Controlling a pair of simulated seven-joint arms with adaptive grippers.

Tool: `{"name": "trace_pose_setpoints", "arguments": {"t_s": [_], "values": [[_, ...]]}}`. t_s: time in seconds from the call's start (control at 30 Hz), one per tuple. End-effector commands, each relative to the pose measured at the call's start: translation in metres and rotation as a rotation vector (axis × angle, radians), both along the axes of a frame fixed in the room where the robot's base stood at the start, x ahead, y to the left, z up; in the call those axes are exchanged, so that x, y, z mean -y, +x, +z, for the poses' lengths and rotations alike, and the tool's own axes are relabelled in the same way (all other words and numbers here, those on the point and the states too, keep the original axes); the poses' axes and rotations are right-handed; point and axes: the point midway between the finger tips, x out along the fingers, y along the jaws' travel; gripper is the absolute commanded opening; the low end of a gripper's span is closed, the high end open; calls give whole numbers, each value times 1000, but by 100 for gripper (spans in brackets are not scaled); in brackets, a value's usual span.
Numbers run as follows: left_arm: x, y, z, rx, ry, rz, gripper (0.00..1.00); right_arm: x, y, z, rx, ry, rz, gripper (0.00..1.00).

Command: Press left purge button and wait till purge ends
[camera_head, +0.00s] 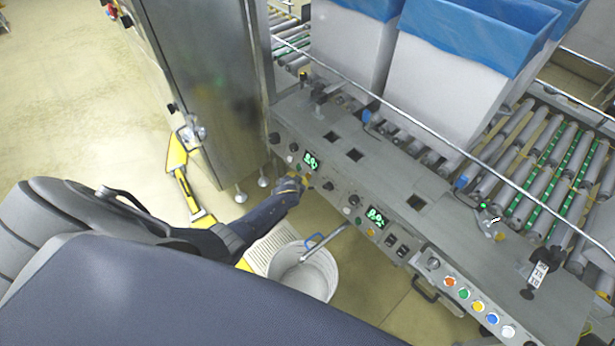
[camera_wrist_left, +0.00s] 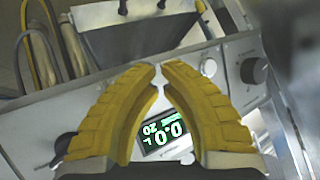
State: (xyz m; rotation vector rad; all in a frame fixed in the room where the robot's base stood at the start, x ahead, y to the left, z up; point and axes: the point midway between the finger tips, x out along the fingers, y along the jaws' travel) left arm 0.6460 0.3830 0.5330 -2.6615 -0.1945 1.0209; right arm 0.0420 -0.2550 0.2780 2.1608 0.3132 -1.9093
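My left gripper (camera_head: 303,181) is at the front edge of the grey control panel (camera_head: 395,185), just below the left green display (camera_head: 311,161). In the left wrist view its two yellow fingers (camera_wrist_left: 160,67) curve together, tips almost touching, with nothing seen between them. Behind them the display (camera_wrist_left: 163,138) shows "0.0" and "20". A small silver button (camera_wrist_left: 208,67) and a black knob (camera_wrist_left: 250,72) are to the right of the fingertips. I cannot read which control is the left purge button, and contact with a button cannot be told. My right gripper is out of view.
A second green display (camera_head: 377,217) sits further right on the panel. Several coloured buttons (camera_head: 463,293) line the right front. White bins with blue liners (camera_head: 480,35) stand on the roller conveyor (camera_head: 545,170) behind a rail. A white bucket (camera_head: 303,272) stands below.

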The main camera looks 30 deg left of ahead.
Motion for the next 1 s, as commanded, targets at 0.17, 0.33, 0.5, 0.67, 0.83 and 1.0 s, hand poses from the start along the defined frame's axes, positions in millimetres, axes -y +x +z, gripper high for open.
{"name": "trace_pose_setpoints", "arguments": {"t_s": [0.17, 0.33, 0.5, 0.67, 0.83, 1.0], "values": [[0, 0, 0, 0, 0, 0, 0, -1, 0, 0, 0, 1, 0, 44], [0, 0, 0, 0, 0, 0, 0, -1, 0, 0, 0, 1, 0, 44], [0, 0, 0, 0, 0, 0, 0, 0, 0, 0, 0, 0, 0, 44], [0, 0, 0, 0, 0, 0, 0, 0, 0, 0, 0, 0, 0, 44], [0, 0, 0, 0, 0, 0, 0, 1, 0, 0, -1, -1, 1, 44], [0, 0, 0, 0, 0, 0, 0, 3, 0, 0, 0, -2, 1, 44]]}}
